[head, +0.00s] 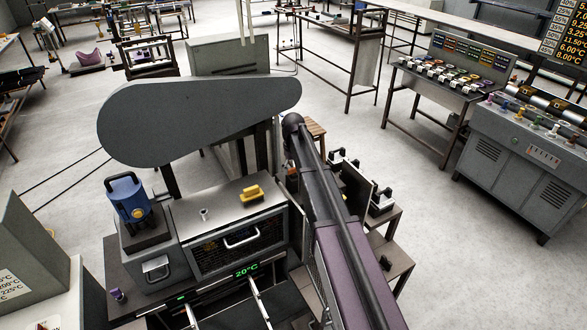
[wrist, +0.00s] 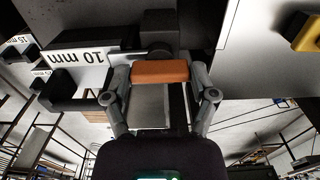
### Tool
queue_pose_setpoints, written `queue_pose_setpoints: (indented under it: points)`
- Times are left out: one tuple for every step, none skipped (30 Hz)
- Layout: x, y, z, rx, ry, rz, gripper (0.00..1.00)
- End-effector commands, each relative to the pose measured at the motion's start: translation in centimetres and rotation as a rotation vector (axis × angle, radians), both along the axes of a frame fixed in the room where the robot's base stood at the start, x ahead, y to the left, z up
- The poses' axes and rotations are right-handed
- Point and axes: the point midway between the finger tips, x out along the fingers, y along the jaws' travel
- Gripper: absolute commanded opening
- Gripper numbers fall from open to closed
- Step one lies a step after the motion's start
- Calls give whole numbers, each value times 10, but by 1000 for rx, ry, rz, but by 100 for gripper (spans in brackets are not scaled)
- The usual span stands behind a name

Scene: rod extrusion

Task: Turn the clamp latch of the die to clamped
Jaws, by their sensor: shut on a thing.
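In the wrist view, my gripper (wrist: 161,82) is shut on an orange bar, which appears to be the handle of the clamp latch (wrist: 160,72). The bar lies crosswise between the two fingertips. Behind it are dark parts and a white plate (wrist: 75,62) marked "10 mm", upside down in this view, which appear to belong to the die. The latch's exact angle is hard to tell. In the head view my arm reaches up from the lower right, and my gripper and the latch are hidden.
In the head view a machine with a big grey cover (head: 195,120), a blue unit (head: 128,197) and a yellow handle (head: 251,193) stands left of my arm. A brown rack (head: 392,218) with black-handled parts is to its right. Open floor (head: 455,275) lies farther right.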

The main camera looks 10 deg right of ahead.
Motion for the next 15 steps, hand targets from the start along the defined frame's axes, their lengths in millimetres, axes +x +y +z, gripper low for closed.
queue_pose_setpoints:
  points:
    - [0,0,0,0,1,3,27]
    - [0,0,0,0,1,3,27]
    - [0,0,0,0,1,3,27]
    - [0,0,0,0,1,3,27]
    - [0,0,0,0,1,3,27]
    - [0,0,0,0,1,3,27]
    - [-1,0,0,0,1,3,27]
    - [-1,0,0,0,1,3,27]
    - [0,0,0,1,1,3,83]
    - [0,0,0,1,1,3,92]
    - [0,0,0,1,1,2,100]
    - [0,0,0,1,1,2,100]
    - [0,0,0,1,1,2,100]
    - [0,0,0,1,1,2,100]
    - [0,0,0,1,1,2,100]
